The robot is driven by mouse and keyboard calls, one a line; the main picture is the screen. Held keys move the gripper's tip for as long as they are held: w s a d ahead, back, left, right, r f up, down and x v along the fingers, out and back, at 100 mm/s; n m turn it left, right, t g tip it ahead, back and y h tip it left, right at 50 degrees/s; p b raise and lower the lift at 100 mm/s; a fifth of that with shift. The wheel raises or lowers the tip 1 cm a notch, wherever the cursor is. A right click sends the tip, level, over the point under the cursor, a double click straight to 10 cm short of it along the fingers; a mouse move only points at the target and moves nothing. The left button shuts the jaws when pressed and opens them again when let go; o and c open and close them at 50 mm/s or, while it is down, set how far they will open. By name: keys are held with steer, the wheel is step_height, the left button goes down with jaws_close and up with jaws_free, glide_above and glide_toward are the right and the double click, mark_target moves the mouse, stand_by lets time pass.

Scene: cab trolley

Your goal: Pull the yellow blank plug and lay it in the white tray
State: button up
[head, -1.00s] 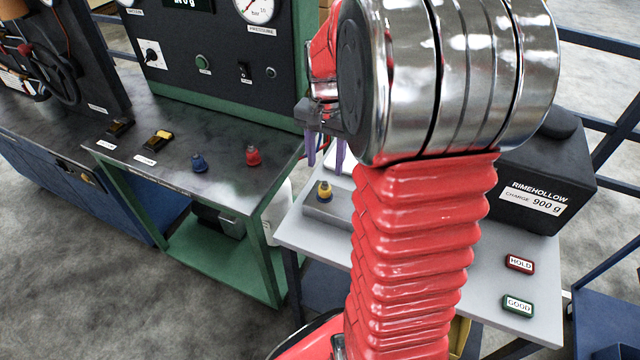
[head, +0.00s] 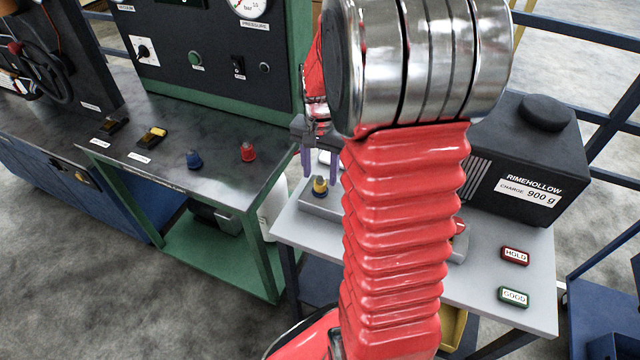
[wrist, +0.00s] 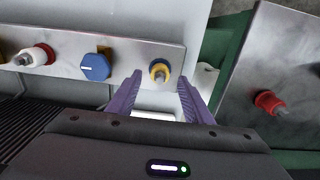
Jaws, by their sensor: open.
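The yellow blank plug (head: 320,186) stands in a grey metal block (head: 317,203) on the trolley. It also shows in the wrist view (wrist: 159,70), with a grey metal tip, at the right end of the block. My gripper (head: 320,172) is open, with its purple fingers pointing down just above the plug. In the wrist view, my fingertips (wrist: 160,80) lie on either side of the plug in the picture, with nothing held.
A blue knob (wrist: 95,67) and a red-collared fitting (wrist: 37,55) share the block. The black Rimehollow box (head: 528,150), HOLD button (head: 515,255) and GOOD button (head: 513,295) are on the trolley. The green bench (head: 215,180) beside it bears red (head: 248,152) and blue (head: 194,160) plugs.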

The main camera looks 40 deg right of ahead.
mark_target(320, 177)
steer(key=shift+f, duration=1.65)
jaws_close()
steer(key=shift+r, duration=0.15)
steer(key=shift+r, duration=1.05)
steer(key=shift+r, duration=0.7)
steer(key=shift+r, duration=0.35)
steer(key=shift+r, duration=0.8)
